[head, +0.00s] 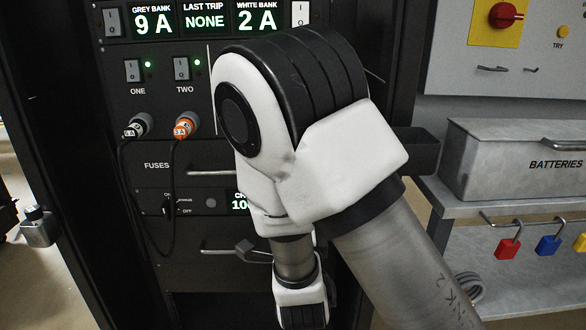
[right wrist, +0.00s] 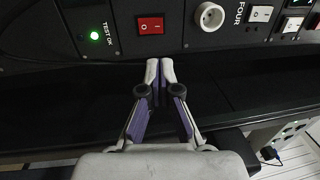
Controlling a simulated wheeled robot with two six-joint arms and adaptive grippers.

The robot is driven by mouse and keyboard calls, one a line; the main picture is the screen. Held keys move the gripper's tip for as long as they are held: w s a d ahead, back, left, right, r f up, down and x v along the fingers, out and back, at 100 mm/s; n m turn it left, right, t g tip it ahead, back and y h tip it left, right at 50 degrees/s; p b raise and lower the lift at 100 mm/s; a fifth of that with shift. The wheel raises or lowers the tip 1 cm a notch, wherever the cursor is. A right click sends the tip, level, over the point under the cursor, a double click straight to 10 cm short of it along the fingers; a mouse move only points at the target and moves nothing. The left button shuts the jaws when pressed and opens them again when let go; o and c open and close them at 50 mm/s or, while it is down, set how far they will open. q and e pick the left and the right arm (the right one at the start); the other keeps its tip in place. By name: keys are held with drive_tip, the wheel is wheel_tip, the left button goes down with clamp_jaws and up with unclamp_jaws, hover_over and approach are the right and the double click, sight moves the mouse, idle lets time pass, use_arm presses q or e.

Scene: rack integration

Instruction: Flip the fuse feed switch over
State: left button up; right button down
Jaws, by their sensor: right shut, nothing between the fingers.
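My right gripper (right wrist: 160,70) is shut and empty, its fingertips together just below a panel edge in the right wrist view. A red rocker switch (right wrist: 150,25) is on that panel, beyond and slightly left of the fingertips, apart from them. A small ON/OFF switch (head: 168,207) is lower on the rack. No readable label says fuse feed, so I cannot tell which switch that is. My right arm hides part of the rack.
A round white socket (right wrist: 208,16) and a white rocker switch (right wrist: 261,14) labelled FOUR are right of the red switch. Two fuse plugs, grey (head: 138,124) and orange (head: 184,126), trail black cables. Drawer handles (head: 212,172) protrude. A batteries box (head: 500,150) stands right.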

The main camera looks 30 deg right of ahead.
drive_tip(key=x, duration=1.3)
drive_tip(key=shift+w+d+p, duration=0.2)
drive_tip(key=shift+d+p, duration=0.05)
drive_tip(key=shift+p, duration=0.15)
drive_tip(key=shift+w+d+r+g+p, duration=0.1)
drive_tip(key=shift+w+d+g+p, duration=0.15)
drive_tip(key=shift+p, duration=0.25)
drive_tip(key=shift+a, duration=0.1)
